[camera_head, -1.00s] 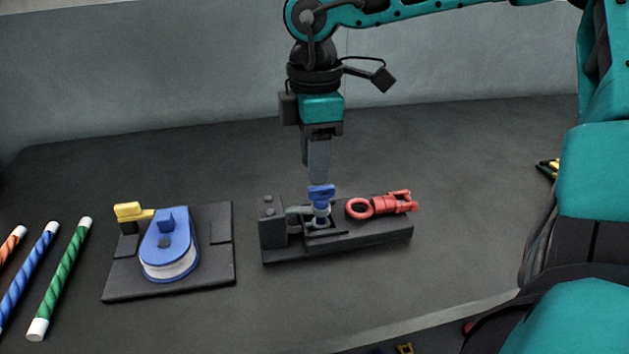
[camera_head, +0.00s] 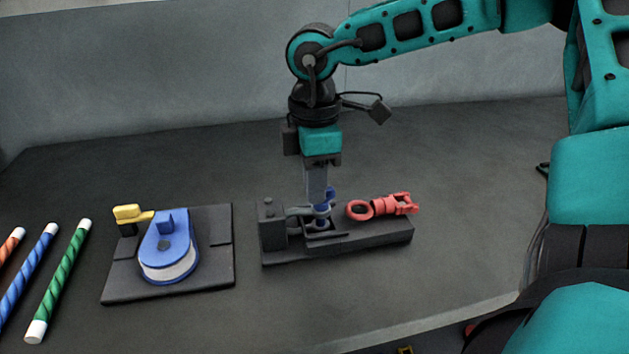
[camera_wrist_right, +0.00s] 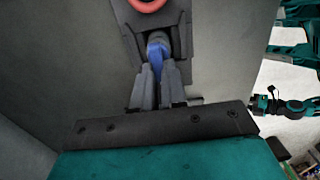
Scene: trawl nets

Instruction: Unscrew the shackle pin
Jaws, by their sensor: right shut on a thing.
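The shackle (camera_head: 301,211) is grey and held in a dark fixture block (camera_head: 370,236) on the table. Its blue-headed pin (camera_head: 329,195) stands upright in it. My right gripper (camera_head: 318,201) points straight down over the pin and is shut on its blue head. In the right wrist view the blue pin head (camera_wrist_right: 155,62) shows between the two fingers (camera_wrist_right: 157,80), which hide part of it. My left gripper is in neither view.
A red swivel piece (camera_head: 383,206) lies on the right part of the fixture. A blue pulley block (camera_head: 168,245) with a yellow part (camera_head: 128,212) sits on a dark plate to the left. Several striped rods (camera_head: 60,280) lie far left. The table's right side is clear.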

